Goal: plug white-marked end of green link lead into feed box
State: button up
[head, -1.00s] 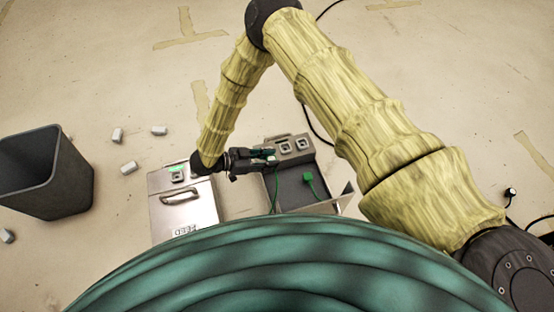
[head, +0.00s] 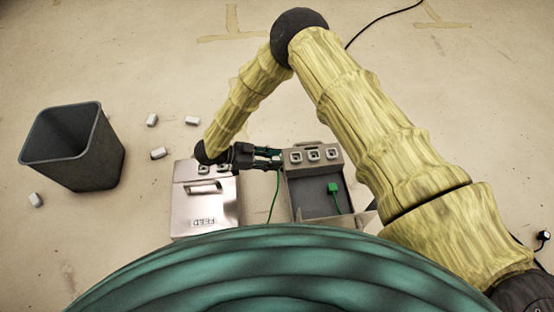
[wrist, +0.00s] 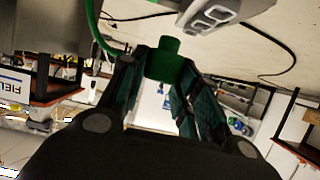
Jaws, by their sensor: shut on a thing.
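My gripper (head: 272,158) is shut on a green plug (wrist: 164,62), one end of the green link lead (head: 274,195). In the head view it is above the gap between the two boxes, left of the grey box's sockets. The lead hangs down between the boxes. I cannot see a white mark on the held plug. The feed box (head: 187,212) is silver, with a handle and a FEED label, at left. Its top sockets (head: 223,168) are partly hidden by my arm. The other green plug (head: 334,188) lies in the grey box (head: 352,165).
The grey box has three sockets (head: 313,155) along its back. A dark bin (head: 75,150) stands at far left, with several small white blocks (head: 158,153) near it. A black cable (head: 385,20) runs across the floor at the back. The floor behind the boxes is mostly clear.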

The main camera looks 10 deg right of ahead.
jog(key=w+a+b, duration=0.2)
jog(key=w+a, duration=0.2)
jog(key=a, duration=0.7)
jog(key=shift+w+b, duration=0.15)
jog(key=shift+b, duration=0.25)
jog(key=shift+a, duration=0.2)
jog(key=w+a+n+t+b, duration=0.1)
jog(key=w+a+b, duration=0.3)
jog(key=a, duration=0.5)
jog(key=shift+a+t+b, duration=0.35)
jog(key=shift+t+b, duration=0.05)
jog(key=shift+b, duration=0.8)
jog(key=shift+s+f, duration=0.1)
jog(key=shift+f, duration=0.1)
